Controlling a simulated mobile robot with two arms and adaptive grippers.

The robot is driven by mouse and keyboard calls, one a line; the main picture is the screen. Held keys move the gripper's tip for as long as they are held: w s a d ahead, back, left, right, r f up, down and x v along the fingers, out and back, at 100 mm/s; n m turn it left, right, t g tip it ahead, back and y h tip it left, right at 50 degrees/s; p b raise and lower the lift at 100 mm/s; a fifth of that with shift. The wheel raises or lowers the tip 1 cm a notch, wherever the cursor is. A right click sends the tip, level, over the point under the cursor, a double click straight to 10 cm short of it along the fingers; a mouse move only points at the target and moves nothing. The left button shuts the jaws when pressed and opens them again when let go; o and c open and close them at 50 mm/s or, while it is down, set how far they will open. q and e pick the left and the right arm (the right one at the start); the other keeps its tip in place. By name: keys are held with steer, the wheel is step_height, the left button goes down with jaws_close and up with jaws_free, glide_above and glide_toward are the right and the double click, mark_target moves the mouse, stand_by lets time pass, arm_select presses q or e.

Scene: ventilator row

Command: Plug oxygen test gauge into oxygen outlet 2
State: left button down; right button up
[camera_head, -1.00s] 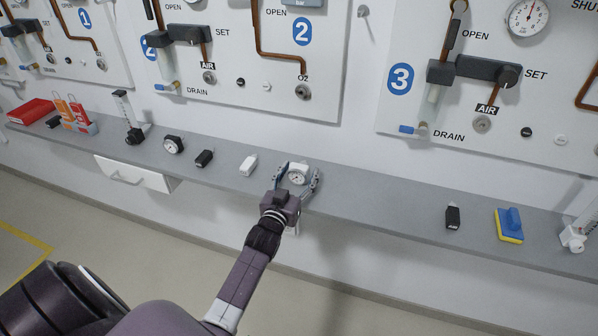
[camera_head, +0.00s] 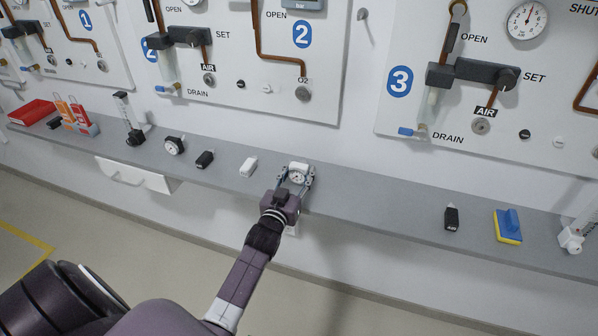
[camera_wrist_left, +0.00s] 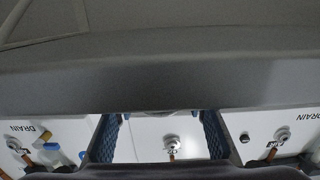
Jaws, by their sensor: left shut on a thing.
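The oxygen test gauge (camera_head: 298,171), a white gauge with a round dial, is on the grey shelf below panel 2. My left gripper (camera_head: 295,184) is shut on it, one finger on each side. In the left wrist view the blue-padded fingers (camera_wrist_left: 160,138) stand apart, and the gauge itself is hard to make out. The oxygen outlet 2 (camera_head: 303,93), a round metal socket marked O2, is on the wall panel above the gauge. A similar metal outlet (camera_wrist_left: 172,142) shows between the fingers in the left wrist view. My right gripper is not in view.
On the shelf (camera_head: 370,205) to the left are a white block (camera_head: 248,167), a black block (camera_head: 205,159), a black gauge (camera_head: 174,146) and a flowmeter (camera_head: 130,120). To the right are a black block (camera_head: 451,218) and a blue-yellow sponge (camera_head: 508,226). The shelf directly right of the gripper is clear.

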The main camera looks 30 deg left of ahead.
mark_target(296, 174)
arm_select(q)
steer(key=shift+r+p, duration=0.3)
steer(key=shift+r, duration=0.2)
steer(key=shift+s, duration=0.1)
steer(key=shift+p+v, duration=0.85)
steer(key=shift+v, duration=0.5)
steer(key=shift+p+v, duration=1.4)
steer(key=shift+v, duration=1.6)
steer(key=shift+p+v, duration=0.95)
steer(key=shift+v, duration=1.65)
